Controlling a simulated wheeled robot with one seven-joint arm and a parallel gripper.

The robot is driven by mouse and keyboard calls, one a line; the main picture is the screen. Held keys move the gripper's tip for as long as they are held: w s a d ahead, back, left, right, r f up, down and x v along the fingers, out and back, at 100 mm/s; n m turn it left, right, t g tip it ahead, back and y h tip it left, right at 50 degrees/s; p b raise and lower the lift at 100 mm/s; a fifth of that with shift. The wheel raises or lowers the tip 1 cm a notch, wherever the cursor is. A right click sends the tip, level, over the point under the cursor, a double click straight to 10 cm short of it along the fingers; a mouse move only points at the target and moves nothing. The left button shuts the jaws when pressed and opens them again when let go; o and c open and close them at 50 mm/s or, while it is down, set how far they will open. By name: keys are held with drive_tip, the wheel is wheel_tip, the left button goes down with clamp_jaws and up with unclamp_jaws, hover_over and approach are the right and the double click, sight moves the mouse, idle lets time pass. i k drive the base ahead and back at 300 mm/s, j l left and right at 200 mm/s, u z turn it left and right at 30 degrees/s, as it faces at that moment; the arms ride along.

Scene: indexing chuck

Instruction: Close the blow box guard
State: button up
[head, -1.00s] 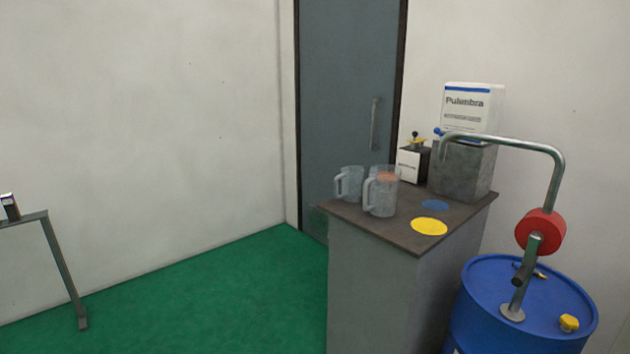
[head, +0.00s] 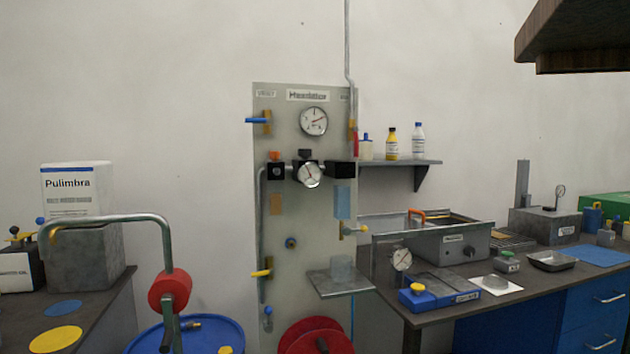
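A grey metal box (head: 447,247) stands on the dark-topped bench to the right of the gauge panel. It has a label too small to read, a black knob, a framed top and an orange handle (head: 416,213) at its far edge. It may be the blow box, but I cannot tell for sure. I cannot tell whether its top is a guard or how far it is open. My gripper is not in view.
A gauge panel (head: 285,212) stands against the wall, with red reels below. Left are a blue drum (head: 215,333) with a pipe and red wheel, and a counter (head: 100,305). A brown overhang (head: 585,38) is top right. Small items crowd the bench front.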

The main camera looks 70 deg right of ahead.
sight(423, 219)
drive_tip(key=z, duration=2)
